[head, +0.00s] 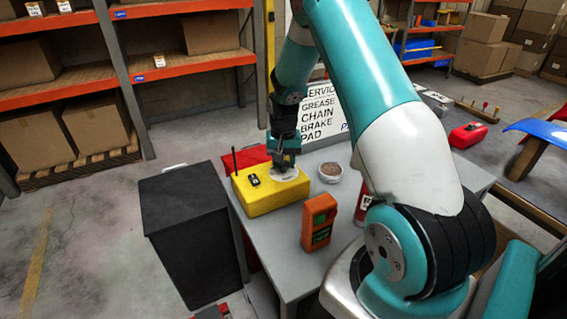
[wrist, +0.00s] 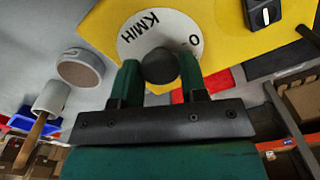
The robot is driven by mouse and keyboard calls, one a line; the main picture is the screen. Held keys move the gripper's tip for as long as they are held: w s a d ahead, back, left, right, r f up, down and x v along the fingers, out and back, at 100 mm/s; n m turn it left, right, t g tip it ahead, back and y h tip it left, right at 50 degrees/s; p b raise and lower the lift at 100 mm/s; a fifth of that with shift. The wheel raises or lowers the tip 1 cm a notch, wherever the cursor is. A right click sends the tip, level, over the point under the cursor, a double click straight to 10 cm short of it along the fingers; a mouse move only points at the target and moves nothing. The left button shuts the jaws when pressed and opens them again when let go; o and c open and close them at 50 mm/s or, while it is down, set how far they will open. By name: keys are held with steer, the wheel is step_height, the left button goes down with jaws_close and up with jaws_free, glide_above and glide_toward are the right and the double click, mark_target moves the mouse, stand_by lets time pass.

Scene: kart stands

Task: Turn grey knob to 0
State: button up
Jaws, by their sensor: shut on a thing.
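A yellow box (head: 268,202) sits on the grey table, with a round white dial (head: 297,178) on its top. In the wrist view the dial (wrist: 133,49) carries dark letters at the left and a 0 at the right. The round dark grey knob (wrist: 160,68) stands at the dial's middle. My gripper (head: 284,164) points down over the dial. In the wrist view its two fingers are shut on the knob, one on each side. No pointer mark on the knob can be made out, so its setting cannot be told.
A black switch (head: 253,180) and a thin antenna are on the box's left part. An orange tester (head: 319,222) and a small round bowl (head: 330,172) stand to the right. A red case (head: 238,159) and a service sign (head: 322,112) are behind. A dark cabinet (head: 190,230) stands left of the table.

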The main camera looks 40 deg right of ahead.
mark_target(284, 163)
steer(key=n, duration=0.4)
steer(key=shift+n+b, duration=0.3)
steer(key=shift+n, duration=0.1)
stand_by(0.4)
steer(key=o, duration=0.9)
steer(key=shift+r, duration=0.1)
steer(key=shift+r+b, duration=1.35)
steer(key=shift+r, duration=7.3)
